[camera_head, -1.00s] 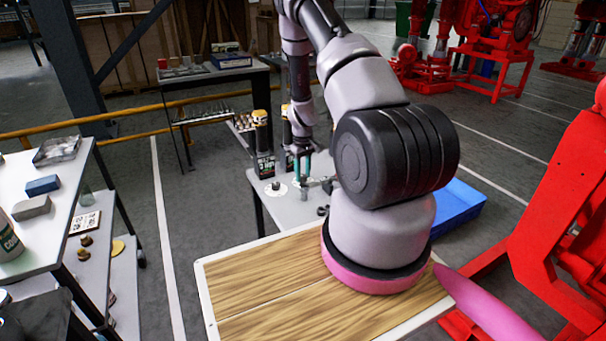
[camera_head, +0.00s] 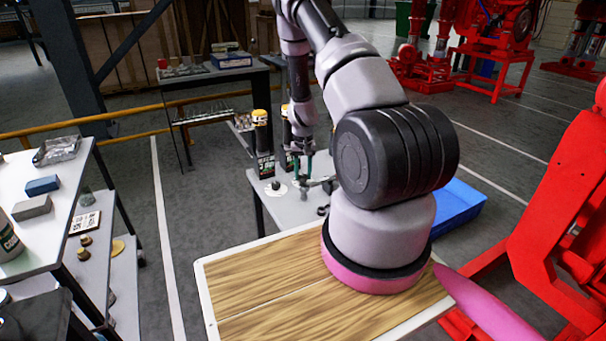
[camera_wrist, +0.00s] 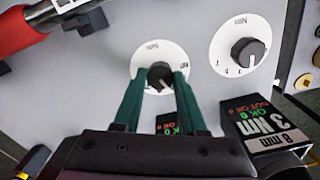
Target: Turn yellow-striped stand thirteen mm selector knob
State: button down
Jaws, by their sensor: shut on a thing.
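A dark selector knob (camera_wrist: 160,74) on a round white dial (camera_wrist: 147,55) sits between the green fingers of my gripper (camera_wrist: 160,85) in the wrist view. The fingers are shut on the knob's sides and hide part of it and the dial's lower edge. In the head view my gripper (camera_head: 304,167) points down at the small grey table (camera_head: 285,213). A second knob (camera_wrist: 244,51) on its own white dial stands free; it also shows in the head view (camera_head: 276,185). I cannot read the thirteen mm marking or see yellow stripes on the gripped knob's stand.
Black stands with yellow tops (camera_head: 261,130) rise behind the dials. In the wrist view, a block labelled 8 mm, 3 Nm (camera_wrist: 272,128) stands close right of the fingers. A red-handled tool (camera_wrist: 22,30) lies upper left. A blue tray (camera_head: 455,205) is right of the table.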

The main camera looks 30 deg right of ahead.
aim_at(303, 175)
jog(key=m, duration=0.3)
jog(key=shift+m, duration=2.2)
jog(key=shift+c, duration=2.3)
grip_release()
jog(key=shift+r, duration=0.1)
notch_tip(303, 175, up, 11)
jog(key=shift+f, duration=0.2)
jog(key=shift+r, duration=0.1)
